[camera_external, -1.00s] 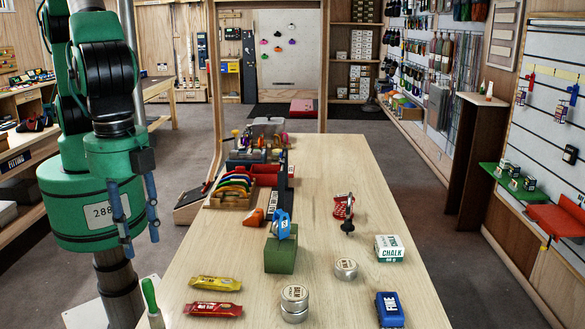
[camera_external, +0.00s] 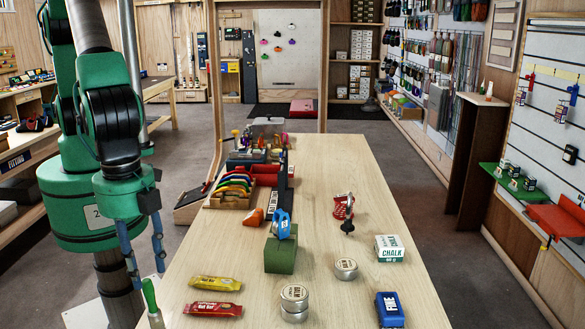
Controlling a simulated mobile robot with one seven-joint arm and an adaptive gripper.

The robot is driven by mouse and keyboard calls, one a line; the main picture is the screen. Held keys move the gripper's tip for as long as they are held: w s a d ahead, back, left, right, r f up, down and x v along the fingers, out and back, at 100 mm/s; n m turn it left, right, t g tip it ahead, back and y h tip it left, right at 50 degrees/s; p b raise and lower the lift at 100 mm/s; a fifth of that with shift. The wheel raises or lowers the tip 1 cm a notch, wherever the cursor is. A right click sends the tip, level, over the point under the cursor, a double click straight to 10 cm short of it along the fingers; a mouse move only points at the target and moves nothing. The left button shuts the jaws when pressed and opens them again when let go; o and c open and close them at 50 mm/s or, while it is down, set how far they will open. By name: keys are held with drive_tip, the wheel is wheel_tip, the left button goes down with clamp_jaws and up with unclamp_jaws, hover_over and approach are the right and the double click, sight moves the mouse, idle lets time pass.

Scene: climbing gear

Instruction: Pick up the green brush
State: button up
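The green brush (camera_external: 150,294) is at the table's near left corner, its green handle pointing up and its lower part cut near the picture's bottom edge. My gripper (camera_external: 147,279) has two blue fingers pointing down, spread apart. It is at the table's left edge, with its fingertips close to the top of the brush handle in the picture. I cannot tell the exact depth between them.
On the wooden table (camera_external: 330,170), a yellow bar (camera_external: 215,283) and a red bar (camera_external: 212,309) lie right of the brush. A green block (camera_external: 280,255) with a blue item, stacked tins (camera_external: 294,302), a blue box (camera_external: 390,309) and a chalk box (camera_external: 389,248) stand farther right.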

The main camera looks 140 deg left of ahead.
sight(154, 311)
drive_tip(key=shift+f, duration=1)
drive_tip(key=shift+f, duration=0.15)
drive_tip(key=shift+a+f, duration=0.1)
drive_tip(key=shift+f, duration=2.4)
clamp_jaws()
